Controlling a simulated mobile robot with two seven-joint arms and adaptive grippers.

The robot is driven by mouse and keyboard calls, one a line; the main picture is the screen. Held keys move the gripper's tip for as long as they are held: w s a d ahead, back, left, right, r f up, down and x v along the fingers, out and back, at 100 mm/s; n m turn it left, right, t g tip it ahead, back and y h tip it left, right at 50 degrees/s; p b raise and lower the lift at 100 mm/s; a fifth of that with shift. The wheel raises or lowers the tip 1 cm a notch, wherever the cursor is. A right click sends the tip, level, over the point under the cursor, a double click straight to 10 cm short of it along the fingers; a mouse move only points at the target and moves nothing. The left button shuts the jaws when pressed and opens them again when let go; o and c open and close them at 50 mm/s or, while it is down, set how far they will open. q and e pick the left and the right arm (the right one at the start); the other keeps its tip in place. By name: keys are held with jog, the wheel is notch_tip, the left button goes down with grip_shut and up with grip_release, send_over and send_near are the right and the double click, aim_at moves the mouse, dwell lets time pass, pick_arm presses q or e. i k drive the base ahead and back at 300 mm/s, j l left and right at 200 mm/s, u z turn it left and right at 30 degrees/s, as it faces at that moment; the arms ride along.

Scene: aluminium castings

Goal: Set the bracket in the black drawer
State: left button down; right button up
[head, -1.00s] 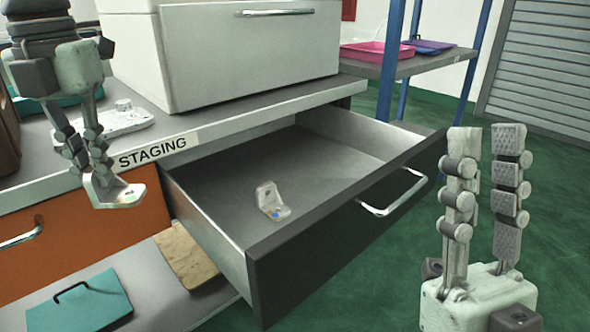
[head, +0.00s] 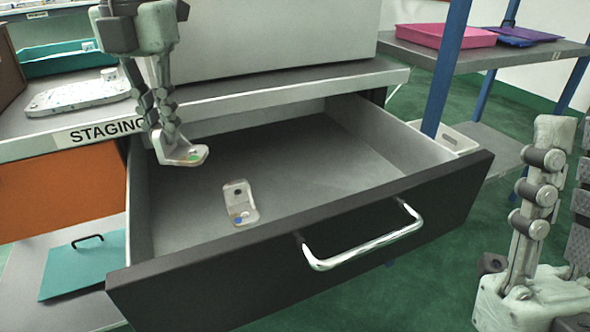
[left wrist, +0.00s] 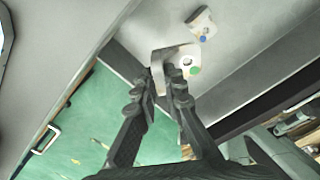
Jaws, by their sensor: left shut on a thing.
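My left gripper (head: 161,140) is shut on a pale metal bracket (head: 186,155) with a green dot. It holds the bracket above the left part of the open black drawer (head: 300,265). The held bracket also shows in the left wrist view (left wrist: 190,58), between the fingertips (left wrist: 162,82). A second bracket (head: 240,203), with a blue dot, lies on the drawer's grey floor; it shows beyond the held one in the left wrist view (left wrist: 203,24). My right gripper (head: 568,190) is at the right edge, fingers up and apart, with nothing seen between them.
The counter labelled STAGING (head: 105,130) stands behind and left of the drawer, with a flat pale casting (head: 78,97) on it. An orange drawer front (head: 60,190) is at left. A shelf with a pink tray (head: 445,35) stands at right. The drawer's right part is clear.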

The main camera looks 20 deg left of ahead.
aim_at(333, 186)
jog(key=i+l+u, duration=0.1)
jog(key=l, duration=0.25)
jog(key=i+l, duration=0.2)
jog(key=l, duration=0.15)
jog(key=i+l+u, duration=0.15)
jog(key=l, duration=0.2)
jog(key=i+l, duration=0.1)
jog(key=l, duration=0.25)
jog(key=u, duration=0.05)
